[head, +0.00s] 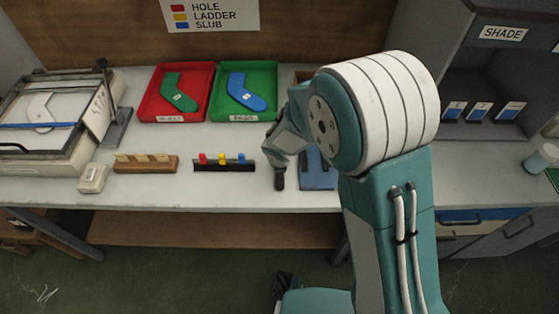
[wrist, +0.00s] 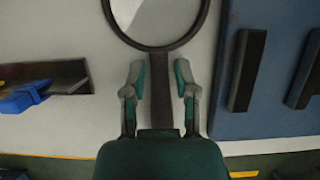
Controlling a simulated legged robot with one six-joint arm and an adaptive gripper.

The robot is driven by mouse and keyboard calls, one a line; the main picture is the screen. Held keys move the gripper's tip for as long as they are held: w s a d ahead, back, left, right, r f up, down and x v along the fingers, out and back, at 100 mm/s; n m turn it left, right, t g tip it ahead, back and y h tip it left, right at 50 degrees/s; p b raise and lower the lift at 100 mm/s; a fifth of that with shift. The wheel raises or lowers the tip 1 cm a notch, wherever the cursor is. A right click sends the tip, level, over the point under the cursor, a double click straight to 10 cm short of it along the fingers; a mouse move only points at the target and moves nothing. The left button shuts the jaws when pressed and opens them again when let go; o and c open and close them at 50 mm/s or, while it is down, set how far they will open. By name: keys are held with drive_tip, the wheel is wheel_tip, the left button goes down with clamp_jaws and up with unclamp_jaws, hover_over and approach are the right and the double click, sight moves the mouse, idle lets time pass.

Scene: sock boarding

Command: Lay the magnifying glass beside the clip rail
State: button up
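The magnifying glass (wrist: 160,72) lies on the pale bench top in the wrist view, its dark round rim at the top and its handle pointing down toward my gripper. My gripper (wrist: 161,78) is open, with one finger on each side of the handle and a narrow gap showing. In the head view my gripper (head: 279,182) points down at the bench and the glass cannot be made out. The clip rail (head: 224,166), black with red, yellow and blue clips, lies left of my gripper. Its end (wrist: 62,78) shows at left in the wrist view.
A blue board (head: 318,172) with dark bars lies close on the right. A wooden block rack (head: 146,164) lies left of the rail. Red (head: 153,112) and green (head: 268,110) trays holding socks stand behind. Bare bench lies between the rail and my gripper.

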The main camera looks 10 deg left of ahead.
drive_tip(key=shift+r, duration=0.1)
idle(0.3)
drive_tip(key=v, duration=1.2)
drive_tip(key=shift+s, duration=0.1)
drive_tip(key=s+d+r+m, duration=0.3)
drive_tip(key=d+r+m, duration=0.8)
drive_tip(key=d+m, duration=0.6)
drive_tip(key=s+d+r+m, duration=0.3)
drive_tip(key=s+m, duration=0.3)
drive_tip(key=m, duration=0.5)
drive_tip(key=s+d+r+m+t+h, duration=0.1)
drive_tip(key=s+d+r+m, duration=0.1)
drive_tip(key=s+d+m, duration=0.4)
drive_tip(key=m, duration=0.4)
drive_tip(key=shift+s+d+r+m, duration=0.2)
drive_tip(key=shift+r+m, duration=0.15)
drive_tip(key=shift+m, duration=0.05)
drive_tip(key=shift+a, duration=0.15)
